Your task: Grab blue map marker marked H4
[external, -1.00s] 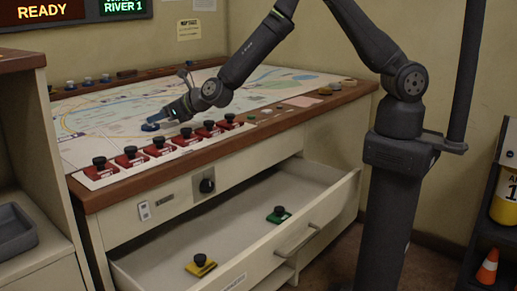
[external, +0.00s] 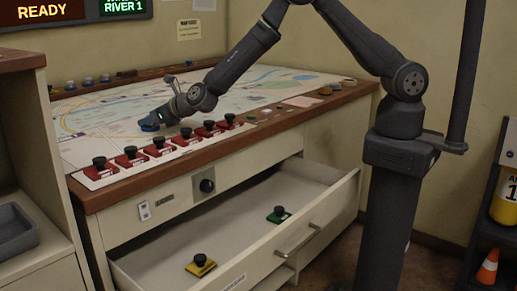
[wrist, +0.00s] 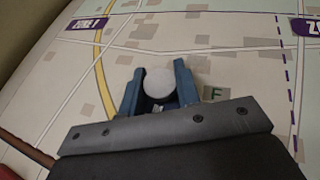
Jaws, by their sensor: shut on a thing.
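My gripper (external: 154,124) is low over the map on the console top. In the wrist view, its two blue fingers (wrist: 158,74) are closed around a round, pale grey-white top (wrist: 158,83), which I take to be the map marker. In the external view, a small blue marker (external: 150,127) shows at the fingertips, on or just above the map; I cannot tell which. No H4 mark is readable on it. Its lower part is hidden by the fingers and the gripper body in the wrist view.
A row of red bases with black knobs (external: 131,158) lines the front edge. Several small pieces (external: 88,80) stand along the back ledge. The drawer (external: 235,230) below is open, with yellow and green knobbed pieces inside.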

